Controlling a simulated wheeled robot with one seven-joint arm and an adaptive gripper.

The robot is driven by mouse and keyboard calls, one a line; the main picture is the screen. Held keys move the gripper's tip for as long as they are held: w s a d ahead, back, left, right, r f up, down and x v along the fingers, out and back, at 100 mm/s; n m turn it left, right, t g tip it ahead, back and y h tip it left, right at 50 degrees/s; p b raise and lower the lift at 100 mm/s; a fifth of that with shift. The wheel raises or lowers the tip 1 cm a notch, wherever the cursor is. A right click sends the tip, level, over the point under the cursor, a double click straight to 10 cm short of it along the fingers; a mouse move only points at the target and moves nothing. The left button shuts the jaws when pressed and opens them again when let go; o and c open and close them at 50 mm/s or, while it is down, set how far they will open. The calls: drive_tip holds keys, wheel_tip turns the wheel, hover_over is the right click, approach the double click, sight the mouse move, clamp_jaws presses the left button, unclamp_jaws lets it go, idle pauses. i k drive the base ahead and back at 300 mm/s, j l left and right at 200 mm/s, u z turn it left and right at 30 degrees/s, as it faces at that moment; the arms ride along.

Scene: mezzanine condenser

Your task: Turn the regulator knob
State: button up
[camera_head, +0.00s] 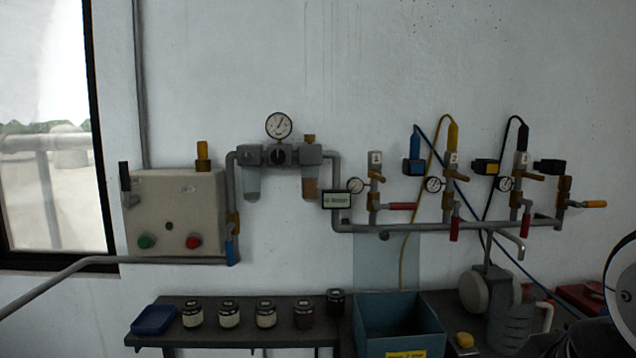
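The filter-regulator unit (252,157) is fixed to the wall left of centre, with two bowls hanging below it. A round black knob (278,156) faces out from its middle, under a white dial gauge (278,125). A small brass-coloured fitting (309,138) stands on its right top. I cannot tell for sure which of these two is the regulator knob. Nothing touches either one. My gripper does not show clearly in this view.
A grey box with green and red buttons (176,212) is left of the unit. Pipes with valves and small gauges (433,184) run right. Below stand a shelf with several jars (229,315), a blue tray (154,319) and a blue-grey bin (400,322). Wall front looks clear.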

sight(277, 156)
drive_tip(key=i+j, duration=0.3)
drive_tip(key=j, duration=0.15)
drive_tip(key=i+j, duration=0.25)
drive_tip(key=j, duration=0.25)
drive_tip(key=i+j, duration=0.3)
drive_tip(key=j, duration=0.15)
